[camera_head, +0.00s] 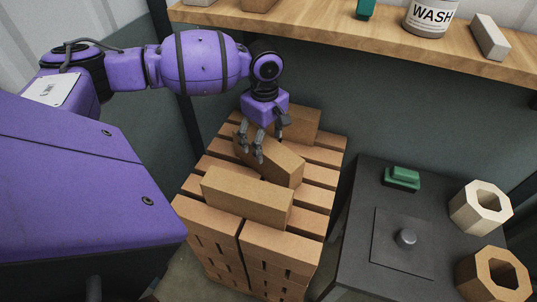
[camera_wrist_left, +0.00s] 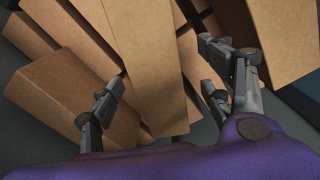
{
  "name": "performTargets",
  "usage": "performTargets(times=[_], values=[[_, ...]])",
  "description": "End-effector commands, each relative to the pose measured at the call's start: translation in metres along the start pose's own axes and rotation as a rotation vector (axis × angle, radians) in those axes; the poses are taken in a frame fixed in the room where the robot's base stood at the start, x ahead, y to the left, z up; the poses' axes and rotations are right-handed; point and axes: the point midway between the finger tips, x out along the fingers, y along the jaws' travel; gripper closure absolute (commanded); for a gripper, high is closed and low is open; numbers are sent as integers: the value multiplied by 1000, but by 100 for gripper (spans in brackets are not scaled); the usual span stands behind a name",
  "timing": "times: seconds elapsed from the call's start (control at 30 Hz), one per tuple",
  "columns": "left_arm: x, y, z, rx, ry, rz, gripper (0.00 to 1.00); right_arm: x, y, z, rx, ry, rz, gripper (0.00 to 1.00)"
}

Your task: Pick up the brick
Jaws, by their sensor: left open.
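Several tan bricks lie on a slatted wooden-looking stack. A middle brick (camera_head: 283,164) lies at an angle between a front brick (camera_head: 245,198) and a back brick (camera_head: 303,125). My left gripper (camera_head: 252,148) points down at the left part of the middle brick, with its fingers apart. In the left wrist view, a long brick (camera_wrist_left: 145,58) runs between the spread fingers of the left gripper (camera_wrist_left: 160,88). Whether the fingers touch it I cannot tell. More bricks show to its left (camera_wrist_left: 62,92) and right (camera_wrist_left: 285,38). My right gripper is not in view.
A wooden shelf (camera_head: 340,28) with a WASH tub (camera_head: 431,17) and a pale block (camera_head: 490,37) spans the back. At right, a dark table (camera_head: 365,195) holds a green object (camera_head: 402,178) and two hollow octagonal blocks (camera_head: 481,207) (camera_head: 493,274).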

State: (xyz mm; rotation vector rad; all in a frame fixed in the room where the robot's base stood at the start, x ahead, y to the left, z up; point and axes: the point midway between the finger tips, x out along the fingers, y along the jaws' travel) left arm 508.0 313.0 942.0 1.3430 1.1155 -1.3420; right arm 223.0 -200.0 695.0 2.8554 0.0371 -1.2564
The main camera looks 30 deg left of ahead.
Motion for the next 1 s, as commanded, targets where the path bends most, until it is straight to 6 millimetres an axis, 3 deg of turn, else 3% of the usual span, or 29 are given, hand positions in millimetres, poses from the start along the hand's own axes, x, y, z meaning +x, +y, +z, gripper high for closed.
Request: performTargets(times=[0.43, 0.77, 1.0], values=[[60, 6, -1, 0, 0, -4, 28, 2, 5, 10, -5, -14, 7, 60], [69, 6, -1, 0, 0, 0, 28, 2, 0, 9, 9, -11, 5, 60], [69, 6, -1, 0, 0, -1, 56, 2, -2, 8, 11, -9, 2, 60]])
